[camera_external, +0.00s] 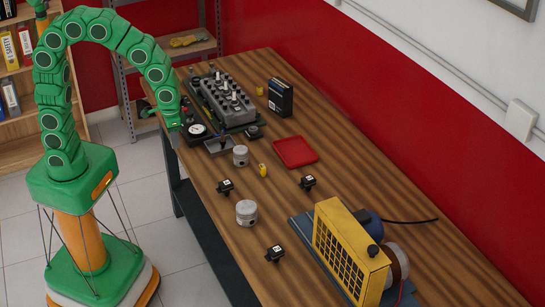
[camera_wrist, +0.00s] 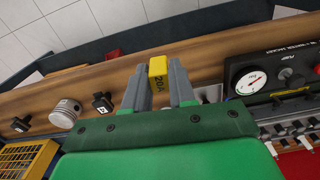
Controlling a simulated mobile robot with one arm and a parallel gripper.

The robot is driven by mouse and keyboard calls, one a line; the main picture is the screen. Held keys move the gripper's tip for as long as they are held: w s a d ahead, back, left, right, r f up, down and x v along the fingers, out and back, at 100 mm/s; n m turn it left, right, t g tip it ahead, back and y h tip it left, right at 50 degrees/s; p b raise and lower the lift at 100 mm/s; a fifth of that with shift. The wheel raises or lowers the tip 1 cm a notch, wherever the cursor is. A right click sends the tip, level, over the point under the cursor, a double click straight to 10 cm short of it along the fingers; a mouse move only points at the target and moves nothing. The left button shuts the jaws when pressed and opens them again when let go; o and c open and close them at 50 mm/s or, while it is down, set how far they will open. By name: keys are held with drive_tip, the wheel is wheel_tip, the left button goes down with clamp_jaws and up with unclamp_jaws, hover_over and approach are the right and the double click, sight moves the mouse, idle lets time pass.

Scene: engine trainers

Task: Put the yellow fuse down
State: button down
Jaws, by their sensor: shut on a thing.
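My gripper (camera_wrist: 159,80) is shut on a yellow fuse (camera_wrist: 158,68) marked 20A, with one grey finger on each side of it. The fuse is held up between the fingertips, with the wooden bench (camera_wrist: 215,70) behind it in the wrist view. In the external view my arm bends down over the bench's left edge, beside the black gauge case (camera_external: 196,130); the fingers and held fuse are not clear there. Another small yellow piece (camera_external: 263,170) stands on the bench near the red tray (camera_external: 295,152), and one more (camera_external: 259,91) lies farther back.
A small grey tray (camera_external: 219,147), two pistons (camera_external: 241,156) (camera_external: 246,212) and several black sensors (camera_external: 308,182) are on the bench. An engine block (camera_external: 228,98) and black box (camera_external: 280,97) stand behind. A yellow-grilled unit (camera_external: 348,250) fills the front right. Bare wood lies between.

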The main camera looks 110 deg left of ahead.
drive_tip(key=shift+s+d+r, duration=0.15)
drive_tip(key=shift+s+r, duration=0.2)
drive_tip(key=shift+s, duration=0.25)
drive_tip(key=w+a+r, duration=0.1)
drive_tip(key=w+a, duration=0.2)
drive_tip(key=w, duration=0.4)
drive_tip(key=w+a+r, duration=0.1)
drive_tip(key=w+a, duration=0.3)
drive_tip(key=w, duration=0.3)
approach(290, 158)
drive_tip(key=shift+s+d+f+n, duration=0.2)
drive_tip(key=shift+s+f, duration=0.05)
drive_tip(key=shift+s, duration=0.15)
drive_tip(key=shift+s+d+f+n, duration=0.15)
drive_tip(key=shift+s+f+n, duration=0.05)
drive_tip(key=shift+s, duration=0.2)
drive_tip(key=shift+w+a+f, duration=0.25)
drive_tip(key=shift+w+f, duration=0.45)
drive_tip(key=shift+f, duration=0.1)
drive_tip(key=shift+w+a+f, duration=0.1)
drive_tip(key=shift+w+f, duration=0.05)
drive_tip(key=shift+f, duration=1.55)
drive_tip(key=shift+f, duration=0.1)
